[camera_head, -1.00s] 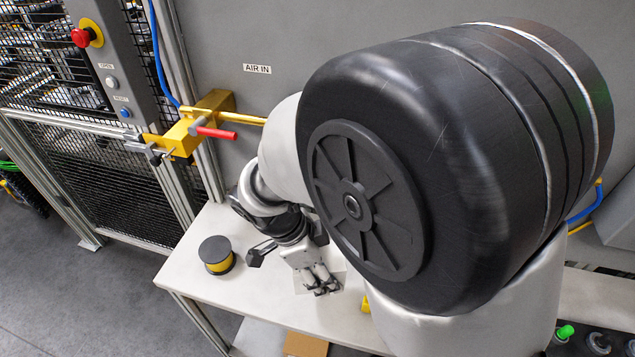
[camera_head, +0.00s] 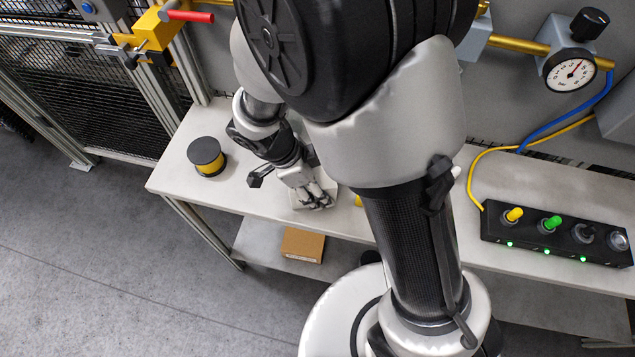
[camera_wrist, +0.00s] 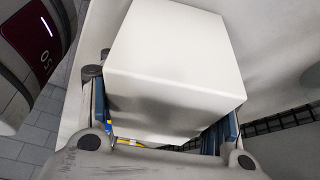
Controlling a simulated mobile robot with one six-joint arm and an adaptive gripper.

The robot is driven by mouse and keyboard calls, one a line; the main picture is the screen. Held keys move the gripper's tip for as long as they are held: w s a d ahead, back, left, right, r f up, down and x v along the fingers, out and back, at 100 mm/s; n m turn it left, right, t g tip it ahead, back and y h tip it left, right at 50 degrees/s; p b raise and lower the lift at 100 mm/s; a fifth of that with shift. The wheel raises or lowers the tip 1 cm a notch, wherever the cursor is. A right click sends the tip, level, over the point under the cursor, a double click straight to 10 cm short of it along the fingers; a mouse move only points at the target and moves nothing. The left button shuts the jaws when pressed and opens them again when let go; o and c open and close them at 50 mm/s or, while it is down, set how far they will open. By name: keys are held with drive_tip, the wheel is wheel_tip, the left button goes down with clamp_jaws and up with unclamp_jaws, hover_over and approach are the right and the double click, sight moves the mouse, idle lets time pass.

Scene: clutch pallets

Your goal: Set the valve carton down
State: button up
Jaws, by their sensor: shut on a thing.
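A white valve carton (camera_wrist: 175,50) fills the middle of the wrist view, between the two blue-edged fingers of my gripper (camera_wrist: 165,125). My gripper is shut on it, with one finger at each side. In the head view my gripper (camera_head: 317,200) points down over the white bench (camera_head: 172,180), near its front edge. There the carton is pale against the pale bench and partly hidden by the fingers. I cannot tell whether its base touches the bench top.
A black and yellow spool (camera_head: 207,157) stands left of my gripper. A brown box (camera_head: 302,244) lies on the lower shelf. A black control box (camera_head: 556,236) with knobs sits at the right, below a gauge (camera_head: 571,72). A mesh fence (camera_head: 75,95) stands at the left.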

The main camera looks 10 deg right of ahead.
drive_tip(key=shift+f, duration=0.15)
drive_tip(key=o, duration=1.3)
drive_tip(key=shift+r, duration=0.3)
drive_tip(key=p+v, duration=0.4)
drive_tip(key=v, duration=0.8)
drive_tip(key=shift+s+d+r+n+t+y, duration=0.75)
drive_tip(key=shift+s+d+r+n, duration=1.2)
drive_tip(key=shift+d+r+n, duration=0.75)
drive_tip(key=shift+s+d+r+n+t+y, duration=0.75)
drive_tip(key=shift+s+d+r+n, duration=1.35)
drive_tip(key=shift+n, duration=1)
drive_tip(key=shift+s+d+r+n+t+y, duration=0.75)
drive_tip(key=shift+s+d+r+n, duration=1.1)
drive_tip(key=shift+d+r+n, duration=0.9)
